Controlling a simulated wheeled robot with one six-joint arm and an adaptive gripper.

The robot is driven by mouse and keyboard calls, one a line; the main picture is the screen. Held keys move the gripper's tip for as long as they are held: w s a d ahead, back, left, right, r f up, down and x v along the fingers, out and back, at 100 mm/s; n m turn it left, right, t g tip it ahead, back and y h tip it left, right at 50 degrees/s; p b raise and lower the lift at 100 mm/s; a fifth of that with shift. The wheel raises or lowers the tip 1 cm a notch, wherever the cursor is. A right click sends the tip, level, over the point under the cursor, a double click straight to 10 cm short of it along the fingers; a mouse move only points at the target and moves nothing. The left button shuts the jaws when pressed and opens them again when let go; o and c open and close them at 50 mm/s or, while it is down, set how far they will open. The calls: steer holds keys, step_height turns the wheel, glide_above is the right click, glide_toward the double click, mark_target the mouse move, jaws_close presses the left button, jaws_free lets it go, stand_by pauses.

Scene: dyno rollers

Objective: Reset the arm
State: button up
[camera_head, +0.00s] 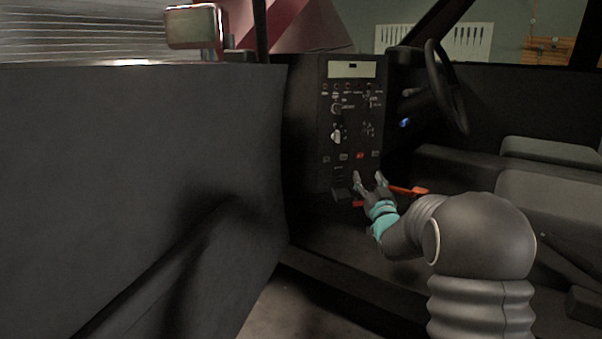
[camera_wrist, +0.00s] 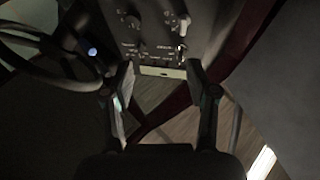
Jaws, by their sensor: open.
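My gripper (camera_head: 369,181) is at the end of my arm, which reaches through the open doorway of a vehicle cab. It is in front of the lower part of a dark control panel (camera_head: 327,115) with knobs, switches and a red button (camera_head: 360,155). In the wrist view my gripper (camera_wrist: 163,78) has its two fingers well apart, with nothing between them. Whether a fingertip touches the panel is hard to tell. The panel's knobs and switches (camera_wrist: 181,48) also show beyond the fingertips there, turned upside down.
A dark door (camera_head: 130,170) fills the left, with a mirror (camera_head: 194,27) above it. A steering wheel (camera_head: 447,88) stands right of the panel, with seats (camera_head: 550,185) further right. An orange-red bar (camera_head: 408,190) lies close behind my gripper. The doorway floor (camera_head: 285,310) is bare.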

steer(key=s+r+m+g+h+p, duration=0.15)
steer(key=s+g, duration=0.25)
steer(key=s, duration=0.4)
steer(key=s+r+g+h+p, duration=0.2)
steer(key=s+r+g, duration=0.1)
steer(key=s, duration=0.6)
steer(key=s+a+f+g+p, duration=0.1)
steer(key=s+f+g, duration=0.1)
steer(key=s, duration=0.9)
steer(key=s+a+f+g+p, duration=0.1)
steer(key=s+g, duration=0.3)
steer(key=s, duration=0.7)
steer(key=s+a+f+g+p, duration=0.2)
steer(key=s+f+g, duration=0.1)
steer(key=s, duration=0.8)
steer(key=shift+s+f+y, duration=0.3)
steer(key=shift+f+y, duration=0.15)
steer(key=shift+f, duration=0.1)
